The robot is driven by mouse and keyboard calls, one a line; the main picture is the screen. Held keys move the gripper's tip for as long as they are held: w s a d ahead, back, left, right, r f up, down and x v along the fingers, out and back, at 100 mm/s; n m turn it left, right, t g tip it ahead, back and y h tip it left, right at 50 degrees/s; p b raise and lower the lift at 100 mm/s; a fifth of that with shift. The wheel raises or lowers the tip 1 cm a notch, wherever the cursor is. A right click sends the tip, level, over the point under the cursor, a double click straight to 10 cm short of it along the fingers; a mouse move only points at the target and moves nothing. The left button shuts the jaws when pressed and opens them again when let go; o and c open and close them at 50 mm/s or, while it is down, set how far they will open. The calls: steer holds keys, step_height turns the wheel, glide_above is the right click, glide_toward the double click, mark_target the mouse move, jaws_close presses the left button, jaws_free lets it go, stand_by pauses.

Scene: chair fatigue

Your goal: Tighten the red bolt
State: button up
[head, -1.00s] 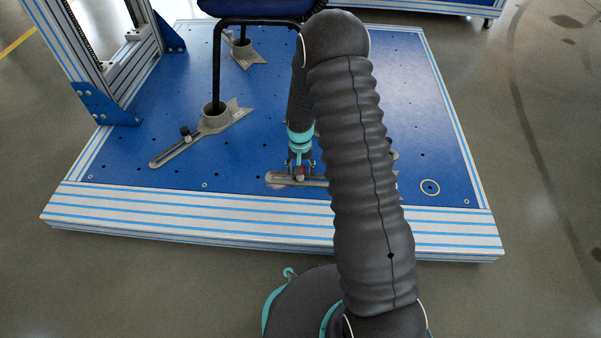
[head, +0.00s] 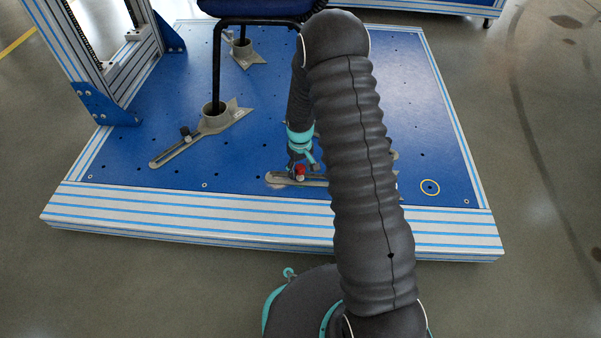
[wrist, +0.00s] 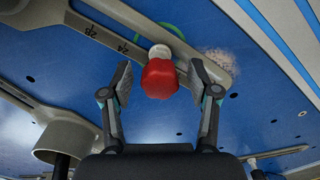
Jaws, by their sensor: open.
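The red bolt (wrist: 160,79) has a faceted red head above a pale round base. It sits on a grey slotted clamp bar (wrist: 115,32) on the blue plate. In the head view the red bolt (head: 300,171) shows just below my gripper (head: 304,166), partly covered by it. In the wrist view my gripper (wrist: 160,92) is open, with one finger on each side of the red head. A gap shows between each finger and the head, so neither finger seems to touch it. My own arm hides the right part of the clamp bar in the head view.
The blue plate (head: 130,155) has small holes and a striped aluminium edge (head: 200,212). Another clamp (head: 205,130) holds a black chair leg (head: 216,65) at left, with one more clamp (head: 243,52) behind. A blue-bracketed frame (head: 104,103) stands at upper left. The plate's right side is mostly clear.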

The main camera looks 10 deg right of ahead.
steer(key=shift+n, duration=0.9)
steer(key=n, duration=0.3)
steer(key=shift+n, duration=0.5)
steer(key=n, duration=0.4)
jaws_close()
steer(key=shift+m, duration=2.1)
